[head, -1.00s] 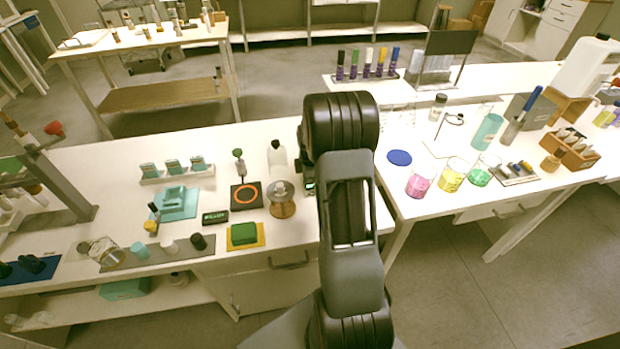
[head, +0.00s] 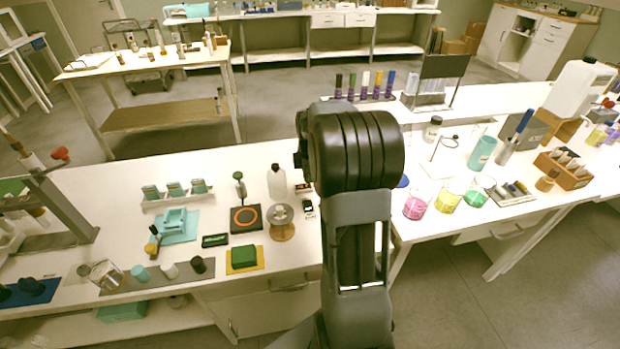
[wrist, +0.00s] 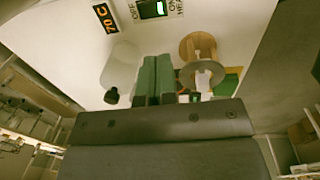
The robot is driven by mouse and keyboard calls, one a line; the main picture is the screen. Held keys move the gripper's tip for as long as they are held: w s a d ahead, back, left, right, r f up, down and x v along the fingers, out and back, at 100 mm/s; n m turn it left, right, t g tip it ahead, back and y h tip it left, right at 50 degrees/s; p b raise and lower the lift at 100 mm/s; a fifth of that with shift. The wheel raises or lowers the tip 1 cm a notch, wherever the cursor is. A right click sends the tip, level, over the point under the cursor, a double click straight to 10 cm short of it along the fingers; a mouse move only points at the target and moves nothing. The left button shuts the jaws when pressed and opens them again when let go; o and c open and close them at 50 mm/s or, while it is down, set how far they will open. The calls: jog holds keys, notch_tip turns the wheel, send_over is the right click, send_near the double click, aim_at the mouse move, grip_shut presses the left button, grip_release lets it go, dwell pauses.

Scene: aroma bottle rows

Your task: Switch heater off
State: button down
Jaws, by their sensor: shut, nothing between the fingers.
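The heater switch (wrist: 152,9) shows at the top of the wrist view, with a green lit part and the labels OFF, ON and HEAT beside it. In the head view the switch (head: 308,208) stands on the left bench, just left of my arm. An orange "70 C" display (wrist: 104,17) sits left of it in the wrist view. The hot plate (head: 246,218), black with an orange ring, lies left of the switch. My gripper (wrist: 158,62) is shut and empty, its fingers together and pointing toward the switch, apart from it. In the head view my arm hides the gripper.
A white bottle (wrist: 123,68) is left of my fingers, and a wooden spool-shaped stand (wrist: 198,48) is close on their right. A green block (head: 243,257) on a yellow mat lies nearer the bench's front. Coloured beakers (head: 446,202) stand on the right bench.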

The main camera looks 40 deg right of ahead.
aim_at(307, 202)
jog(key=w+b, duration=0.1)
jog(key=b, duration=0.6)
jog(key=shift+w+d+r+t, duration=0.1)
jog(key=shift+w+d+t, duration=0.1)
jog(key=shift+t, duration=0.1)
jog(key=f, duration=0.4)
jog(key=w+f+b, duration=0.1)
jog(key=f, duration=0.4)
jog(key=f+b, duration=0.1)
jog(key=f, duration=0.3)
jog(key=shift+w+d+f, duration=0.35)
jog(key=shift+w+f, duration=0.05)
